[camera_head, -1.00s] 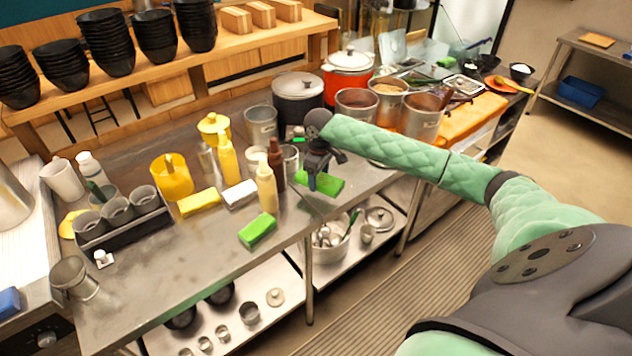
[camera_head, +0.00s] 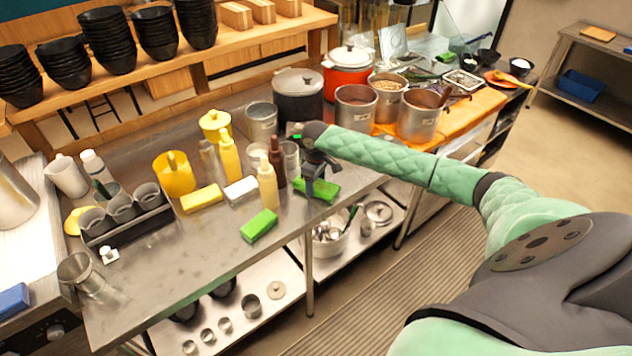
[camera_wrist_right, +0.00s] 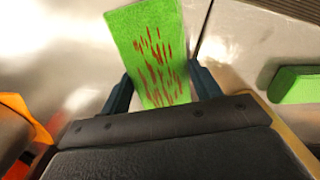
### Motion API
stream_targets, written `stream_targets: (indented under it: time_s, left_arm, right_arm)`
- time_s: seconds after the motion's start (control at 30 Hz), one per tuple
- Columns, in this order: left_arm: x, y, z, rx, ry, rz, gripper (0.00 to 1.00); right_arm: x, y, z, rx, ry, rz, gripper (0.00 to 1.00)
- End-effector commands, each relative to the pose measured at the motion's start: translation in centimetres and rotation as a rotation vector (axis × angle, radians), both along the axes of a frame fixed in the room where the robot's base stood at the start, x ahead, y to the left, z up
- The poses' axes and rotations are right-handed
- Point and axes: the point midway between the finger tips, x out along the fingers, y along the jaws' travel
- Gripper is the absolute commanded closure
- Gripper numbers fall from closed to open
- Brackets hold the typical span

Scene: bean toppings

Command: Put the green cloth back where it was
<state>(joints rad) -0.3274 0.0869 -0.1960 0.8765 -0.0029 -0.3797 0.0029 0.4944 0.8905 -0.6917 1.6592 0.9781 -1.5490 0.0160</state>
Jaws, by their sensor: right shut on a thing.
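A green cloth (camera_head: 328,191) is near the front edge of the steel counter, under my right gripper (camera_head: 318,190). In the right wrist view, this green cloth (camera_wrist_right: 150,50) has red streaks on its upper face and lies between the two dark fingers of my right gripper (camera_wrist_right: 162,92), which is shut on it. I cannot tell whether it touches the counter. A second green cloth (camera_head: 259,225) lies on the counter to the left, apart from the gripper; a plain green block also shows at the right of the wrist view (camera_wrist_right: 297,85). My left gripper is not in view.
Sauce bottles (camera_head: 267,187) stand just left of the gripper. A yellow cloth (camera_head: 201,198) and a white cloth (camera_head: 241,189) lie further left. Pots (camera_head: 298,97) stand behind. The counter's front left (camera_head: 170,275) is clear.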

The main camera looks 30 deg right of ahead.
Motion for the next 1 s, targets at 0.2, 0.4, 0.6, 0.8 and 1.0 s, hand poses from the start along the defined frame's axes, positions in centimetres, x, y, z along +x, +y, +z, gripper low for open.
stream_targets:
  time_s: [0.2, 0.4, 0.6, 0.8, 1.0]
  left_arm:
    - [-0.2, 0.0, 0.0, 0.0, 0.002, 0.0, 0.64]
    - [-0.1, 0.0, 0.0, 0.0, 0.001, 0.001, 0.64]
    - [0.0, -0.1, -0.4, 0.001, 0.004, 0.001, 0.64]
    - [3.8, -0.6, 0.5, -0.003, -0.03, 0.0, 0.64]
    - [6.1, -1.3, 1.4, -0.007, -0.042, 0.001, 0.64]
  right_arm:
    - [0.0, 0.0, -0.1, 0.0, 0.0, 0.0, 0.15]
    - [0.0, 0.0, -0.1, 0.0, 0.0, 0.0, 0.15]
    - [0.1, 0.0, 0.8, 0.001, -0.002, 0.0, 0.15]
    - [0.1, 0.0, 4.1, 0.001, -0.004, 0.0, 0.15]
    - [0.1, 0.0, 8.0, 0.0, -0.003, 0.0, 0.15]
